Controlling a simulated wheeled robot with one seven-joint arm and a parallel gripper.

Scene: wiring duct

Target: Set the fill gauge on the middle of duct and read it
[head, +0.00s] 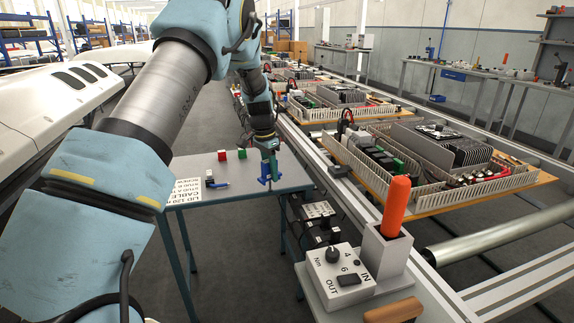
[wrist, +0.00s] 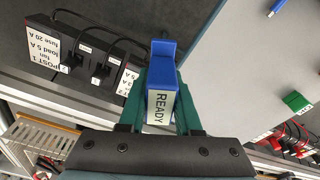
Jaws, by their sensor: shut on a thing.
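My gripper (head: 268,152) is shut on the fill gauge (head: 264,180), a blue tool held above the right edge of the small grey table. In the wrist view the green fingers of my gripper (wrist: 162,104) clasp the gauge (wrist: 164,76) from both sides. Its pale display reads READY. The white slotted wiring duct (head: 355,172) runs along the edges of a wooden panel board, to the right of my gripper. The gauge is apart from it. In the wrist view, part of a slotted duct (wrist: 45,132) shows at the lower left.
The grey table (head: 240,177) carries a red block (head: 222,155), a green block (head: 242,153), a blue-handled item (head: 215,183) and a printed sheet. An orange-handled tool (head: 396,200) stands in a holder beside a white Nm box (head: 338,275). Black plug boxes (wrist: 92,48) sit low beside the table.

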